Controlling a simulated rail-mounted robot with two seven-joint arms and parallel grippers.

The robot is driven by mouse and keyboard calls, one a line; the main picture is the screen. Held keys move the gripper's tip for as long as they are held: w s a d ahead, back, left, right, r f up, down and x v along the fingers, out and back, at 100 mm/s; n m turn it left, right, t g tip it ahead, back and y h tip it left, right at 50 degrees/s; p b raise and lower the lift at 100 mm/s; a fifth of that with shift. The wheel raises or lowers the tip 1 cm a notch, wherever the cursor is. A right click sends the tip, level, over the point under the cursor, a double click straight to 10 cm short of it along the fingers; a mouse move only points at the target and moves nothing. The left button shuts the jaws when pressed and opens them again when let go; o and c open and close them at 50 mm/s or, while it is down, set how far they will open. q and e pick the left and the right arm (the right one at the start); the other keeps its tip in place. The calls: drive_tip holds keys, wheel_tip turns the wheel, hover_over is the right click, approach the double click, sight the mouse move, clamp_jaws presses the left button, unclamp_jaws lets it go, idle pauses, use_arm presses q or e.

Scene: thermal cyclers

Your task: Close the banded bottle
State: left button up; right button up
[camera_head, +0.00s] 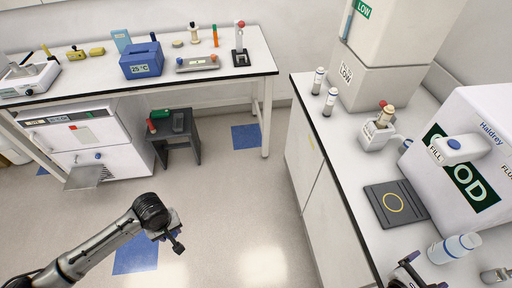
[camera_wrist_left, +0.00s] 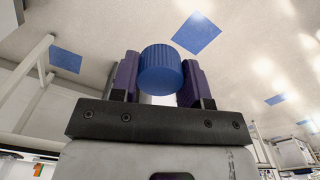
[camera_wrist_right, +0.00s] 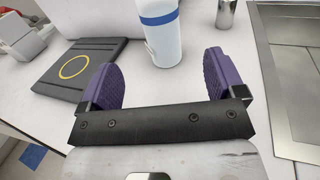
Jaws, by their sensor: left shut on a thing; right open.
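The banded bottle (camera_head: 450,250) is white with a blue band and stands on the right bench near its front. It also shows in the right wrist view (camera_wrist_right: 163,42), where its top is cut off by the frame edge. My left gripper (camera_head: 174,232) is shut on a blue ribbed cap (camera_wrist_left: 160,72), held between its purple fingers over the open floor, well away from the bottle. My right gripper (camera_wrist_right: 160,75) is open and empty, its purple fingers pointing toward the bottle, which lies beyond and between the fingertips without visible contact.
A black pad with a yellow ring (camera_head: 386,213) lies beside the bottle. A metal cylinder (camera_wrist_right: 226,14) and a sink edge (camera_wrist_right: 285,75) are to the right in the right wrist view. A large white Haldrey container (camera_head: 480,125) stands behind.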

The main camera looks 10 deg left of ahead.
sight(446, 254)
idle(0.4)
use_arm(q)
drive_tip(key=shift+r, duration=0.1)
use_arm(e)
drive_tip(key=x, duration=0.5)
drive_tip(key=shift+w+d, duration=0.15)
drive_tip(key=shift+d, duration=0.1)
drive_tip(key=shift+w+d, duration=0.4)
drive_tip(key=shift+d, duration=0.15)
drive_tip(key=shift+x, duration=2.55)
drive_tip(key=shift+f, duration=0.1)
drive_tip(key=shift+c, duration=0.5)
drive_tip(key=c, duration=1)
drive_tip(key=shift+o, duration=0.2)
